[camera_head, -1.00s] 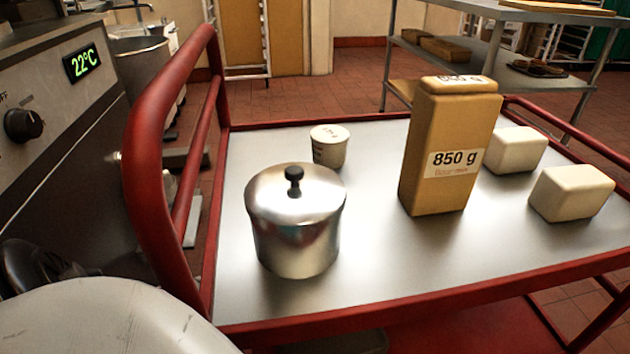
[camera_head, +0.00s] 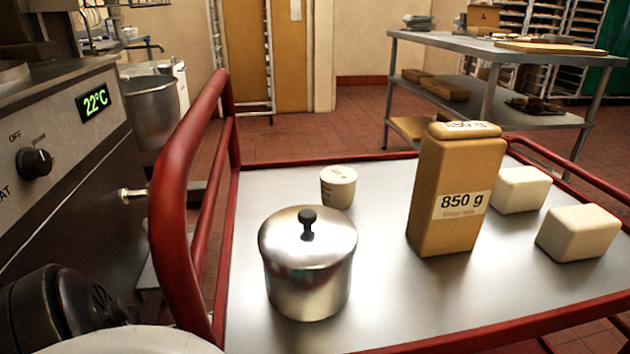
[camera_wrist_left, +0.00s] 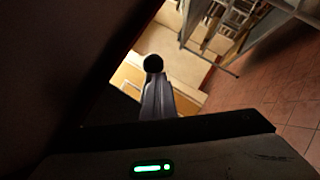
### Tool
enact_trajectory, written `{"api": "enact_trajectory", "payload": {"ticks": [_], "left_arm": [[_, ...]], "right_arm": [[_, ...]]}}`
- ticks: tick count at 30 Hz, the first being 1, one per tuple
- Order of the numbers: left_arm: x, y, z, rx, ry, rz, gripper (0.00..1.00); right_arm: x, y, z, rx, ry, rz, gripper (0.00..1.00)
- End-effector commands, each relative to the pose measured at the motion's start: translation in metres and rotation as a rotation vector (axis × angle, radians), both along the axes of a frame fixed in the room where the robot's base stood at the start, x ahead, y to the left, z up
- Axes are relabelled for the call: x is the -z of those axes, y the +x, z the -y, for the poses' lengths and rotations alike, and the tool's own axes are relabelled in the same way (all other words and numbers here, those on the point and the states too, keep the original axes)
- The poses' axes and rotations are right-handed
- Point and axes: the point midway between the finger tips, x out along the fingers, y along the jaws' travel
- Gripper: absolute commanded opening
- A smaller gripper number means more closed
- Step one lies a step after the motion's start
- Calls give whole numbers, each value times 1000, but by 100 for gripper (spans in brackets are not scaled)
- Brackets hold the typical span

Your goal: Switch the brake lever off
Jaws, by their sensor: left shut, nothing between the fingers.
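My left gripper (camera_wrist_left: 154,84) shows in the left wrist view as narrow grey fingers, shut and with nothing held between them. A round black knob-like shape (camera_wrist_left: 153,63) appears at or just beyond the fingertips; I cannot tell whether it is part of the brake lever or whether the fingers touch it. No brake lever can be clearly made out in the head view. Neither gripper shows there; a dark part at the lower left seems to be my own arm. My right gripper is in neither view.
A red-railed cart (camera_head: 181,190) carries a lidded pot (camera_head: 308,275), a small tub (camera_head: 338,187), an 850 g bag (camera_head: 455,185) and two pale blocks (camera_head: 520,190) (camera_head: 580,232). A machine panel with a black dial (camera_head: 34,161) stands left. Behind are a steel table (camera_head: 500,50) and open floor.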

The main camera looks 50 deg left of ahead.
Motion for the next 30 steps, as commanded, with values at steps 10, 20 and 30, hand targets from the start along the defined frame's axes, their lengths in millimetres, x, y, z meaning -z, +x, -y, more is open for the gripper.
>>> {"api": "enact_trajectory", "payload": {"ticks": [10, 20, 30], "left_arm": [[-14, -1, -1, -1, 4, 5, 0], [-15, -1, -1, -2, 5, 2, 0], [-8, -1, 0, -1, 4, 1, 0]], "right_arm": [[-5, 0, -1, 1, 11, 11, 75], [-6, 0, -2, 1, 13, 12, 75], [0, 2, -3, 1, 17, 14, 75]]}}
